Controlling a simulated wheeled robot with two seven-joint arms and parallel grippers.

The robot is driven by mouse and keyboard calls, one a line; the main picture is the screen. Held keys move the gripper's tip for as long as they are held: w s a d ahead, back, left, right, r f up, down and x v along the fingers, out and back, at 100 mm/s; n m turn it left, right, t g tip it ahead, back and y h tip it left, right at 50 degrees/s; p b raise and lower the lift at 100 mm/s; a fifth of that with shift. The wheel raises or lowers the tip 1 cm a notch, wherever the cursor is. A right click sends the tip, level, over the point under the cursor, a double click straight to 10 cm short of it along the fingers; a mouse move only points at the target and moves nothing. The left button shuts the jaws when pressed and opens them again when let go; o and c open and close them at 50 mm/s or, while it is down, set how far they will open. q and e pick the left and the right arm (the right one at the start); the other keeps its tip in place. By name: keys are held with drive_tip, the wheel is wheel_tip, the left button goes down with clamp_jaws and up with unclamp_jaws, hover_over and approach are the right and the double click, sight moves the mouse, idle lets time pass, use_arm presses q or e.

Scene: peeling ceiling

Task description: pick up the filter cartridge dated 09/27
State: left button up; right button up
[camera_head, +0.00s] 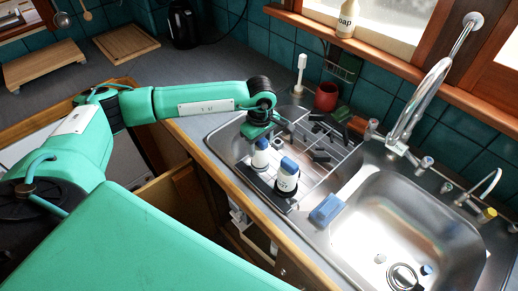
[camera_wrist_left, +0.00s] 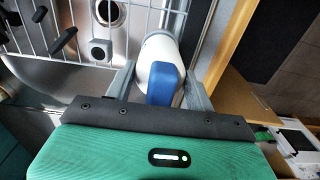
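Two white filter cartridges with blue tops stand on a dark tray (camera_head: 262,187) at the near side of the left sink basin. The rear cartridge (camera_head: 260,158) is just under my left gripper (camera_head: 264,136); the front cartridge (camera_head: 287,180) stands beside it, to the right, with dark print on its side. I cannot read a date on either. In the left wrist view, my left gripper (camera_wrist_left: 160,92) is open, with its fingers on both sides of a cartridge (camera_wrist_left: 159,52) and its blue top, with gaps visible. My right gripper is not in view.
A wire rack (camera_head: 328,143) with several dark items lies in the left basin. A blue sponge (camera_head: 326,210) lies on the divider. A red cup (camera_head: 326,96) and the tall faucet (camera_head: 425,95) stand behind. The right basin (camera_head: 395,225) is mostly empty.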

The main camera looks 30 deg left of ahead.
use_arm(q)
drive_tip(key=c, duration=0.5)
drive_tip(key=shift+r+p, duration=0.9)
drive_tip(key=shift+r, duration=2)
drive_tip(key=shift+f, duration=0.1)
